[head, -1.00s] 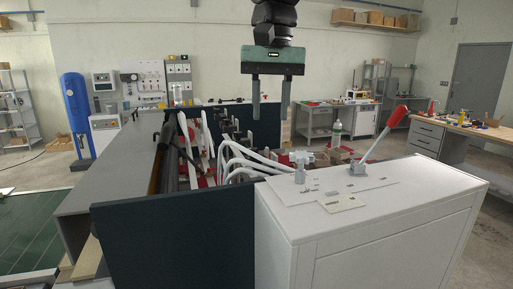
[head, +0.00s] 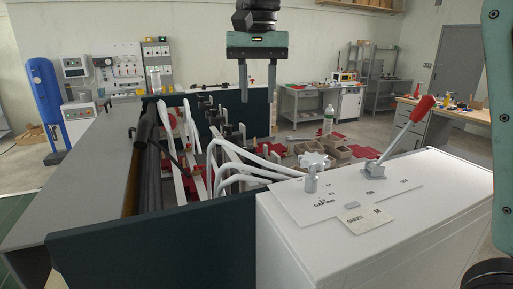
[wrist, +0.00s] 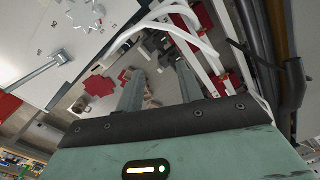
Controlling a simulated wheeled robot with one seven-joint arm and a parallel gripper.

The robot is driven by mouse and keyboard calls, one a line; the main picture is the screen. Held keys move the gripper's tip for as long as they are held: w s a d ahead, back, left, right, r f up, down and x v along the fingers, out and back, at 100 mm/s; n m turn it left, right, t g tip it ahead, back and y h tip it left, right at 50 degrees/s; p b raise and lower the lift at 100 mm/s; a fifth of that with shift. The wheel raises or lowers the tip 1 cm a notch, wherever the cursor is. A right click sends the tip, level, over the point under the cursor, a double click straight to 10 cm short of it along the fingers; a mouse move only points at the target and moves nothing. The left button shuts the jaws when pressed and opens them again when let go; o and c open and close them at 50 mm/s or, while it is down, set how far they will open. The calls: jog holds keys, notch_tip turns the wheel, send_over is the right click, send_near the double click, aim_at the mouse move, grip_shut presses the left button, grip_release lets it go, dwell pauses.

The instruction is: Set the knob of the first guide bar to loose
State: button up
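My gripper (head: 258,92) hangs high over the machine, pointing down, its two fingers apart with nothing between them. In the wrist view its fingers (wrist: 158,88) are also spread and empty. Inside the machine, pale guide bars (head: 179,172) stand beside dark rollers. Several small black fittings (head: 231,130) sit in a row along the bars' right side; I cannot tell which is the first bar's knob, or its setting. A white star-shaped knob (head: 314,161) stands on a post on the white cabinet, beside printed labels too small to read surely.
A red-handled lever (head: 402,130) leans up from the white cabinet (head: 330,262). White curved tubes (head: 238,164) arch between cabinet and machine. A dark green panel (head: 160,245) closes the machine's near side. A grey table (head: 75,185) lies left. Bins and a bottle (head: 328,121) stand behind.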

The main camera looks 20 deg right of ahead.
aim_at(258, 156)
notch_tip(258, 156, down, 13)
jog(key=shift+f+p, duration=0.2)
jog(key=shift+p, duration=1.05)
jog(key=c, duration=0.7)
